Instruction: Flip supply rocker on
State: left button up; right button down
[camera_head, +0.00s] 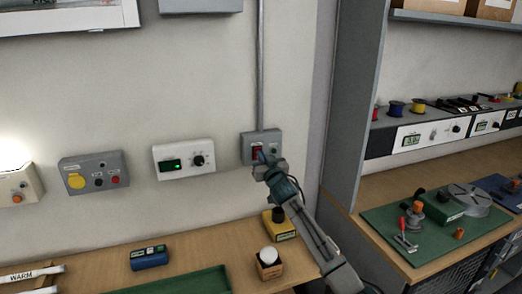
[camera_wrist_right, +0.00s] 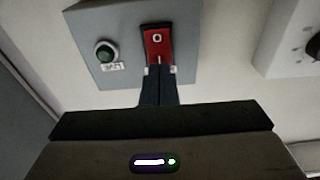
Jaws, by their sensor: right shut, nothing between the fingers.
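The supply rocker (camera_head: 257,153) is a red switch on a grey wall box (camera_head: 275,137) at the lower end of a vertical conduit. In the right wrist view the red rocker (camera_wrist_right: 157,42) shows a white O and a white line mark, upside down to the room or not I cannot tell. My right gripper (camera_head: 264,165) is shut and empty, its fingertips (camera_wrist_right: 159,68) at the line-marked end of the rocker. Whether they touch it I cannot tell. A round green button or lamp (camera_wrist_right: 105,51) sits beside the rocker on the box. My left gripper is not in view.
A white box with a green display and black knob (camera_head: 184,159) hangs left of the switch box. A grey panel with a yellow disc (camera_head: 93,173) is farther left. A yellow block (camera_head: 279,225) and blue device (camera_head: 149,257) stand on the bench. A grey partition (camera_head: 352,120) rises right.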

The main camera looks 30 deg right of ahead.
jog(key=shift+w+d, duration=0.1)
jog(key=shift+w, duration=0.5)
jog(key=shift+w+r, duration=0.15)
